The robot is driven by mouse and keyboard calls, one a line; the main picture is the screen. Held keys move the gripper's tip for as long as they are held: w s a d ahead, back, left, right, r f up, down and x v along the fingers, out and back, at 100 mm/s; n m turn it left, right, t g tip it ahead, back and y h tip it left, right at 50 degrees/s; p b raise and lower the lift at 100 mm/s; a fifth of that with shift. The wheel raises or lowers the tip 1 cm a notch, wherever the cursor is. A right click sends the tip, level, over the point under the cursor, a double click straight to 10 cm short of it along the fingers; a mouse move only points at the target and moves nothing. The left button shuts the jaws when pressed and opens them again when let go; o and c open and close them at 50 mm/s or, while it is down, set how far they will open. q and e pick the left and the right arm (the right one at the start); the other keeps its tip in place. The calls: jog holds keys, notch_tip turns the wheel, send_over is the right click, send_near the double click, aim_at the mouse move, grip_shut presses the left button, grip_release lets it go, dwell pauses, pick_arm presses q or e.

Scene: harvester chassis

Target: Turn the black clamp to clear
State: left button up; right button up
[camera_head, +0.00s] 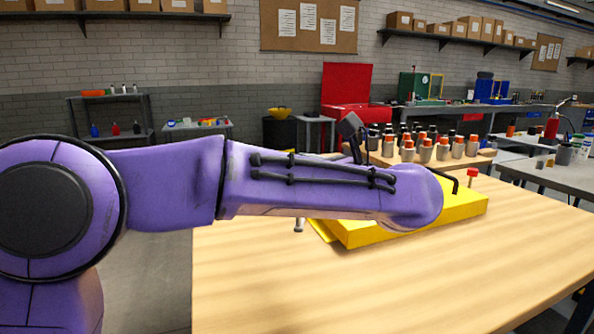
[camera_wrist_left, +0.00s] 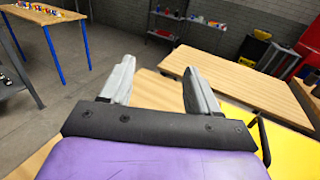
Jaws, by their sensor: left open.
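The yellow harvester chassis (camera_head: 455,208) lies on the wooden table, its middle hidden behind my purple left arm. A black bent bar (camera_head: 450,180) rises from its right part beside a red knob (camera_head: 473,174). A black block on a stem (camera_head: 350,127) stands up behind my forearm; I cannot tell whether it is the clamp. In the left wrist view my left gripper (camera_wrist_left: 160,67) is open and empty, with two light grey fingers apart. The chassis (camera_wrist_left: 296,153) and a black rod (camera_wrist_left: 264,142) are to its right. My right gripper is not in view.
The front of the wooden table (camera_head: 380,290) is clear. Several grey and orange-capped items (camera_head: 425,150) stand on a second table behind the chassis. A red toolbox (camera_head: 347,90) and a grey bench (camera_head: 556,178) are farther back.

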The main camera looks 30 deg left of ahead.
pick_arm(q)
jog(key=w+a+f+m+t+h, duration=0.1)
jog(key=w+f+m+t+h, duration=0.1)
jog(key=f+m+t+h, duration=0.1)
jog(key=w+a+f+m+t+h, duration=0.2)
jog(key=f+m+t+h, duration=0.2)
jog(key=f+h, duration=0.1)
jog(key=w+a+f+m+t+h, duration=0.1)
jog(key=w+f+m+t+h, duration=0.1)
jog(key=f+m+t+h, duration=0.2)
jog(key=shift+a+f+m, duration=0.3)
jog(key=shift+a+f, duration=0.05)
jog(key=shift+a, duration=0.05)
jog(key=s+h, duration=0.1)
jog(key=s+m+t+h, duration=0.1)
jog(key=shift+a+t+h+b, duration=0.15)
jog(key=shift+t+h+b, duration=0.15)
jog(key=shift+s+r, duration=0.1)
jog(key=shift+r, duration=0.05)
jog(key=w, duration=0.7)
jog(key=w+a, duration=0.1)
jog(key=w, duration=0.2)
jog(key=shift+w+a, duration=0.1)
jog(key=shift+w, duration=0.1)
jog(key=c, duration=1)
